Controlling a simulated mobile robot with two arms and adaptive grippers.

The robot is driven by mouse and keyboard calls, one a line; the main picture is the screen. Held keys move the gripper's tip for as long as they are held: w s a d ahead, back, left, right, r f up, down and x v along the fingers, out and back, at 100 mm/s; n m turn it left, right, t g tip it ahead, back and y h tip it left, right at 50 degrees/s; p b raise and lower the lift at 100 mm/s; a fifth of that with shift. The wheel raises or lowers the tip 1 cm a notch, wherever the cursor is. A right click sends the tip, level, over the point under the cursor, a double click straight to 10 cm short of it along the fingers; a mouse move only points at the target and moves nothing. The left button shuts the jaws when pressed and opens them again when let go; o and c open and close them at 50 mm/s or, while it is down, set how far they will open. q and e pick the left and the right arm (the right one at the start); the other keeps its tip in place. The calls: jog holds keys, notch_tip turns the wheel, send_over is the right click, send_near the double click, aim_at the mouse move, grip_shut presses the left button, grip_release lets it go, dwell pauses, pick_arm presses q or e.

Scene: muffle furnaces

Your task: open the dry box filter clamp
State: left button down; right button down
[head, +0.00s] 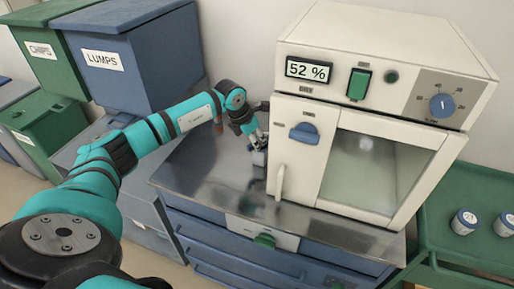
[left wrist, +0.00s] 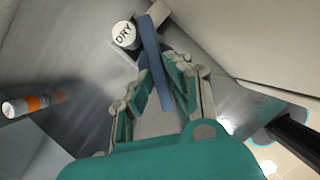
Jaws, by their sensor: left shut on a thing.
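The cream dry box (head: 365,110) stands on a steel-topped bench, its display reading 52 %. My left gripper (head: 258,143) is low beside the dry box's left side. In the left wrist view, my left gripper (left wrist: 166,75) is shut on a blue bar, the clamp lever (left wrist: 151,50), which runs lengthwise between the fingers. A white round-ended filter labelled DRY (left wrist: 124,34) sits just left of the lever. In the head view the arm and gripper mostly hide the clamp. My right gripper is not in view.
Blue bins (head: 135,55) and green bins stand at the left. An orange-banded cylinder (left wrist: 30,104) is left of the gripper. The dry box has a blue latch (head: 304,133) and a door handle (head: 280,182). A green cart (head: 440,245) with jars is at right.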

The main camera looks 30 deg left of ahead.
pick_arm(q)
jog(key=m+b, duration=0.1)
jog(key=m, duration=0.1)
jog(key=m+h+b, duration=0.1)
jog(key=m+g+h+b, duration=0.1)
jog(key=m+b, duration=0.1)
jog(key=shift+w+a+f+m, duration=0.1)
jog(key=shift+w+a+m, duration=0.2)
jog(key=shift+a, duration=0.1)
jog(key=m, duration=0.1)
jog(key=m+b, duration=0.1)
jog(key=shift+w+a+m+g+h+b, duration=0.1)
jog(key=shift+w+m+g+h+b, duration=0.05)
jog(key=shift+m+g+h+b, duration=0.2)
jog(key=shift+w+m+g+b, duration=0.2)
jog(key=shift+m+g+b, duration=0.5)
jog(key=shift+m, duration=1.05)
jog(key=c, duration=1.3)
grip_release()
